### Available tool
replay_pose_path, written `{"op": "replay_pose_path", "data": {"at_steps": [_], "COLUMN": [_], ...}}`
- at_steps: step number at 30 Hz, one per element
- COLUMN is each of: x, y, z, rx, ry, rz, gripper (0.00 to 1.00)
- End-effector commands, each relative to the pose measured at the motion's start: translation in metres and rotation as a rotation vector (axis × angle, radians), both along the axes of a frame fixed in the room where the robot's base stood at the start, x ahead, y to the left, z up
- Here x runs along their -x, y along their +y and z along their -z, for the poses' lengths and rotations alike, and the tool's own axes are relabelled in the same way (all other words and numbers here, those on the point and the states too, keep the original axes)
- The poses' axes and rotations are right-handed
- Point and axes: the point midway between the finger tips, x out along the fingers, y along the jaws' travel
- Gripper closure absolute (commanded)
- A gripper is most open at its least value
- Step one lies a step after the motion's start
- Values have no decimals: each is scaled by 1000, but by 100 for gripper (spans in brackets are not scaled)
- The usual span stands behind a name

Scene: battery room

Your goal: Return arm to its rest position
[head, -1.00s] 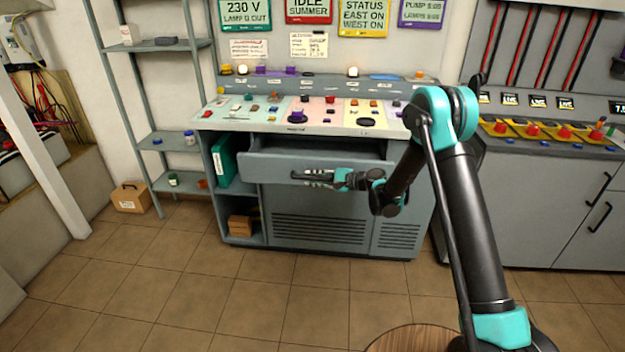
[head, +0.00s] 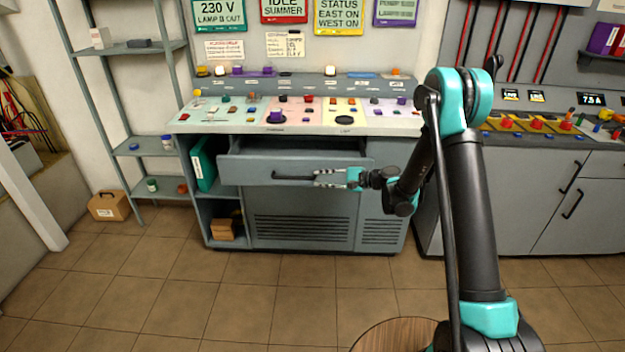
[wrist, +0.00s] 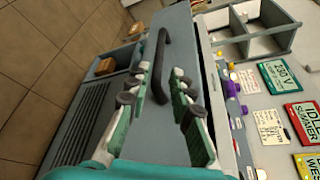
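My gripper (head: 329,178) is in front of the grey console's open drawer (head: 235,170), at the right end of its black handle (head: 292,177). In the wrist view my gripper (wrist: 163,84) is open, its two green-backed fingers apart. The dark curved handle (wrist: 163,50) lies ahead, with its near end showing between the fingertips. I cannot tell whether any finger touches it. Nothing is held. My arm (head: 470,200) stretches from the lower right, bends at a high elbow and comes down to the drawer front.
The console top (head: 240,120) carries several knobs and buttons above the drawer. A grey cabinet with red switches (head: 536,124) stands right. A shelf rack (head: 150,146) and a cardboard box (head: 109,206) are left. A round wooden top (head: 395,338) is near my base. The tiled floor ahead is clear.

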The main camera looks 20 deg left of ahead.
Motion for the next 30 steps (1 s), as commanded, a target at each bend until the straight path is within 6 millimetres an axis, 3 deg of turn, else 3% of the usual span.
{"op": "replay_pose_path", "data": {"at_steps": [13, 17, 23, 30], "x": [1, 5, 26, 65], "y": [-6, -18, -65, -134], "z": [-2, -9, -27, -41], "rx": [6, 54, 233, 479], "ry": [-4, -40, -162, -311], "rz": [0, 7, 18, 8], "gripper": [78, 78, 78, 78]}}
